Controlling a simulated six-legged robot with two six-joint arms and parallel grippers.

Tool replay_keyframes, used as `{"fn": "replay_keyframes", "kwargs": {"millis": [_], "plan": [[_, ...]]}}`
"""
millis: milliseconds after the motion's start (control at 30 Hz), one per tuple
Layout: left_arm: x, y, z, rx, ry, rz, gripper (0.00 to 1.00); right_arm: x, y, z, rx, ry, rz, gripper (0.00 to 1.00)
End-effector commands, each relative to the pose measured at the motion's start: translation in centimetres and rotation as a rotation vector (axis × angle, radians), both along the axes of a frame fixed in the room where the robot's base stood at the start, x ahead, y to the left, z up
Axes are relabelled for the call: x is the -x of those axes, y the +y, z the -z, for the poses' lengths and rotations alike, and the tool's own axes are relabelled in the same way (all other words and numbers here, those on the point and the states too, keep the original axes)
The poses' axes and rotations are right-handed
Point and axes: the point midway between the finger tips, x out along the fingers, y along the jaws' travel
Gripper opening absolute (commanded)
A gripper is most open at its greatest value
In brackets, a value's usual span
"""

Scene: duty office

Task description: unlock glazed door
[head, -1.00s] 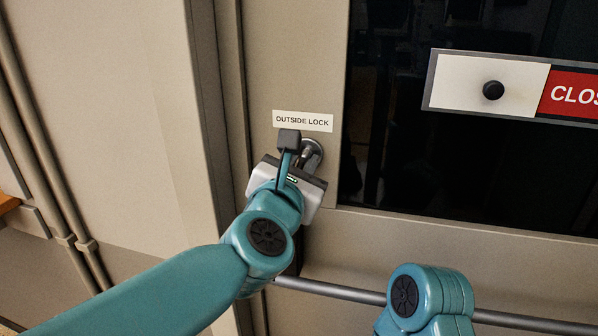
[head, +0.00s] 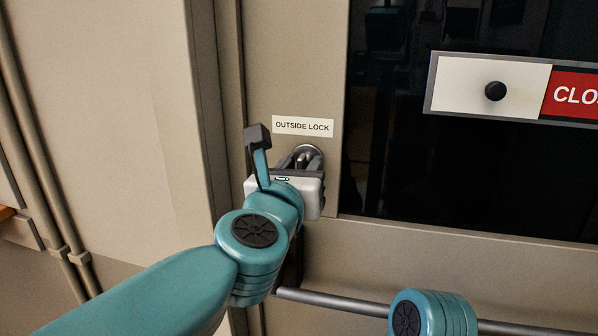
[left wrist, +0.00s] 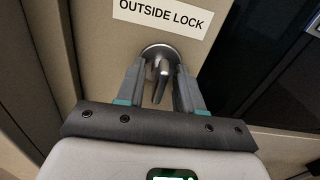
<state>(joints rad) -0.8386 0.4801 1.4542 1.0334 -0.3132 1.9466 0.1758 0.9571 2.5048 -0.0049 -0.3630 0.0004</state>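The glazed door's lock is a round metal fitting (head: 313,152) with a turn piece, under a white "OUTSIDE LOCK" label (head: 302,126). In the left wrist view the metal turn piece (left wrist: 160,82) stands out from the round plate and points down, leaning slightly. My left gripper (head: 302,162) is at the lock; in the left wrist view its fingers (left wrist: 160,88) stand on both sides of the turn piece, with narrow gaps showing. The fingers look open around it. The head view partly hides the fingertips. My right gripper is out of view; only part of its arm shows.
A metal bar (head: 335,301) crosses the door below. Pipes (head: 45,180) run down the wall at left.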

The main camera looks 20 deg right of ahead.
Motion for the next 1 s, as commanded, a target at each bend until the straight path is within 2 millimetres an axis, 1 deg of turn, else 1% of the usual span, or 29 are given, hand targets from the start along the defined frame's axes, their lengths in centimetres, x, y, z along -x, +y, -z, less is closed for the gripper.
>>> {"fn": "replay_keyframes", "kwargs": {"millis": [300, 700, 833, 1000], "plan": [[2.7, 1.8, 0.2, 0.0, -0.001, 0.002, 0.36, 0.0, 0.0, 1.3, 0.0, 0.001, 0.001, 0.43], [6.4, 4.3, 0.1, 0.0, 0.0, 0.001, 0.36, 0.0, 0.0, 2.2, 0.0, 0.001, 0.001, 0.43], [7.2, 4.8, 0.1, 0.0, 0.0, 0.0, 0.36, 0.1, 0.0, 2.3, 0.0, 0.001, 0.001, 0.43], [7.4, 5.0, 0.1, -0.001, 0.0, 0.0, 0.36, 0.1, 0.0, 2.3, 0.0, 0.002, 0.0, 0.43]]}}
